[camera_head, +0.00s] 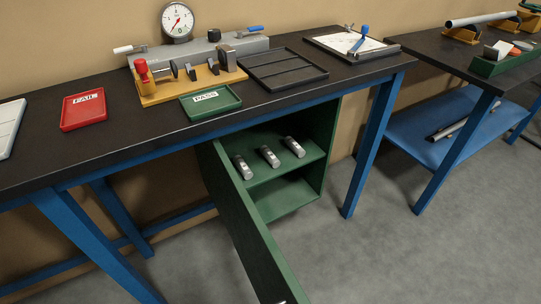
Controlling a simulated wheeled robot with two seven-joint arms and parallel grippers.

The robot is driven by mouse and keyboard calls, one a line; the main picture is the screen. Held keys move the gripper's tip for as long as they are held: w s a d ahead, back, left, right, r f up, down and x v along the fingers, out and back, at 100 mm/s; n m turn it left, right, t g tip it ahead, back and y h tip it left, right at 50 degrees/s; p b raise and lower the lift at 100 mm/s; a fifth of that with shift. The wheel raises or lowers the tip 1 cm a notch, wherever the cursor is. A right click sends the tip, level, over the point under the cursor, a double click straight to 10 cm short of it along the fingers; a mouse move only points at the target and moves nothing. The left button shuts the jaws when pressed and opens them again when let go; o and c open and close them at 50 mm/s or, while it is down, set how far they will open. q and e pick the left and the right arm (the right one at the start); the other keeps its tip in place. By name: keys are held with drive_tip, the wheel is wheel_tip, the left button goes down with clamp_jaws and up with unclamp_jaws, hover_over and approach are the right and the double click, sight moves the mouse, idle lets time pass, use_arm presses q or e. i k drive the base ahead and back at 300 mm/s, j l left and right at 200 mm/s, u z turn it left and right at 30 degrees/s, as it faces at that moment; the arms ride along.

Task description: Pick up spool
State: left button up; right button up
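Three short silver cylindrical pieces lie apart in a row on the upper shelf of an open green cabinet under the bench: a left piece (243,167), a middle piece (270,156) and a right piece (294,147). They may be spools, but I cannot tell for sure at this size. A yellow fixture (187,88) with a red knob and dark round parts stands on the bench top. Neither of my grippers is in view.
The cabinet's green door (245,225) stands open toward me. The black bench top (140,133) bears a red FAIL tray (83,109), a green PASS tray (210,101), a dark tray (283,68) and a dial gauge (177,20). Grey floor (400,250) is clear at right.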

sight(245, 171)
drive_tip(key=l+u, duration=0.15)
drive_tip(key=l, duration=0.35)
drive_tip(key=k+l+u, duration=0.15)
drive_tip(key=l, duration=0.3)
drive_tip(key=i+l+u, duration=0.25)
drive_tip(key=i+l, duration=0.25)
drive_tip(key=i+l+u, duration=0.3)
drive_tip(key=i+l, duration=0.2)
drive_tip(key=l, duration=0.1)
